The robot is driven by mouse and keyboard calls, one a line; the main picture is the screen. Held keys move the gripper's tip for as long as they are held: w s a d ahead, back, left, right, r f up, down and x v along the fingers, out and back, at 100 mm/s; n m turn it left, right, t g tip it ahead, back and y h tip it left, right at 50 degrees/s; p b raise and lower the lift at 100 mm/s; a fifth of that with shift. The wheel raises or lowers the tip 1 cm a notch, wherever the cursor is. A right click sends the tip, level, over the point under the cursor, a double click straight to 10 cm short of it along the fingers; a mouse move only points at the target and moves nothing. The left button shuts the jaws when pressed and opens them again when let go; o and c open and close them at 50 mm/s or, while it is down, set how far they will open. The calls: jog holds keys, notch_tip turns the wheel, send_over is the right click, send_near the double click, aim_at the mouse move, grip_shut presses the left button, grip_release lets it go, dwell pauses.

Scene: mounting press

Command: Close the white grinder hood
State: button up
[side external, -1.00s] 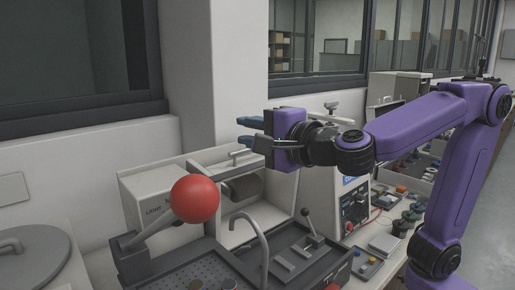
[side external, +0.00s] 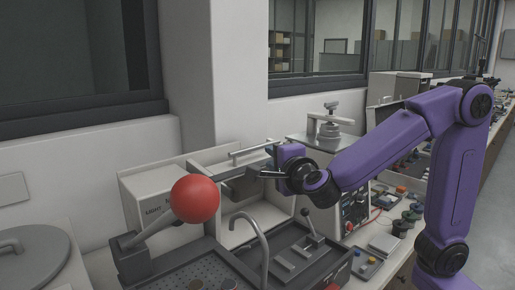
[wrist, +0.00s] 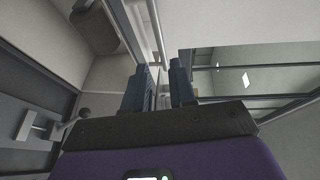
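The white grinder hood (side external: 207,161) stands raised over the grinder on the bench, left of my gripper in the side view. A pale handle bar (side external: 252,149) runs along its upper edge. In the wrist view the bar (wrist: 156,28) runs down toward the space between my fingertips. My gripper (wrist: 161,78) has its two dark fingers apart, with a gap between them. In the side view my gripper (side external: 262,171) is close to the bar, just below it. I cannot tell whether the fingers touch the bar.
A red ball (side external: 195,199) on a lever stands in front of the grinder. A curved grey tap (side external: 262,245) rises over the dark tray (side external: 296,253). A white machine (side external: 353,205) stands to the right. The wall and window are close behind.

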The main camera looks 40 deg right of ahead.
aim_at(258, 148)
jog(key=x, duration=1.2)
jog(key=shift+a, duration=0.1)
jog(key=shift+s, duration=0.1)
grip_shut()
